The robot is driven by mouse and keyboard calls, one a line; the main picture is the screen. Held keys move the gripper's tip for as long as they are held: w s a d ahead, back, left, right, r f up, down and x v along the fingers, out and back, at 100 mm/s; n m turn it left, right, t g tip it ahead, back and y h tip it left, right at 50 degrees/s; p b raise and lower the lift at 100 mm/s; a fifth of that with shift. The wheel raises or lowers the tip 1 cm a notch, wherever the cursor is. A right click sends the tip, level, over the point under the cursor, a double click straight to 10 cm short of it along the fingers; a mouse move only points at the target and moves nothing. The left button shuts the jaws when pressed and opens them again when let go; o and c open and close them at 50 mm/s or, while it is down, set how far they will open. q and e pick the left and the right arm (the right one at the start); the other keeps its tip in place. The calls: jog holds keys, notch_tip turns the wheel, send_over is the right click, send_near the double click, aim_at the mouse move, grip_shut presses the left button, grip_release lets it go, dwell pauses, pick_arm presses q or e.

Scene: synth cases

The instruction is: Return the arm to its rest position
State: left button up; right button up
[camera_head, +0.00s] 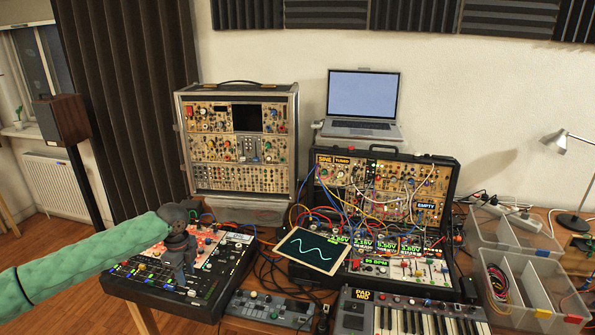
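My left arm (85,258) comes in from the left in a green sleeve. Its dark grey wrist ends in the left gripper (182,277), which points down over the black mixer (216,291) at the left of the desk. The gripper covers part of the mixer's face, and I cannot tell whether it touches it. The fingers are small and dark, so their opening is unclear. No held thing shows. My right gripper is not in view.
A tablet (309,250) with a wave lies before the patched synth case (433,191). A second case (240,147), a laptop (362,97), a keyboard (410,318), a small controller (268,309), clear bins (532,282) and a lamp (556,143) crowd the desk. Loose cables lie between them.

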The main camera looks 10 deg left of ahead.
pick_arm(q)
jog(key=s+d+f+n+t+h, duration=0.1)
jog(key=s+d+f+n, duration=0.1)
jog(key=s+d+f, duration=0.45)
jog(key=s+d+f+n+h, duration=0.15)
jog(key=s+d, duration=0.25)
jog(key=d, duration=0.6)
jog(key=s+d+f+n+t, duration=0.1)
jog(key=s+d+f, duration=0.4)
jog(key=d, duration=0.4)
jog(key=s+a+n+t+y, duration=0.25)
jog(key=s+n, duration=0.95)
jog(key=s, duration=0.8)
jog(key=s+d+f+g, duration=0.1)
jog(key=s+f, duration=0.1)
jog(key=f, duration=1.9)
jog(key=s+d+f+g, duration=0.2)
jog(key=s+f, duration=0.1)
jog(key=f, duration=1.8)
jog(key=shift+f+h, duration=0.3)
jog(key=shift+s, duration=0.1)
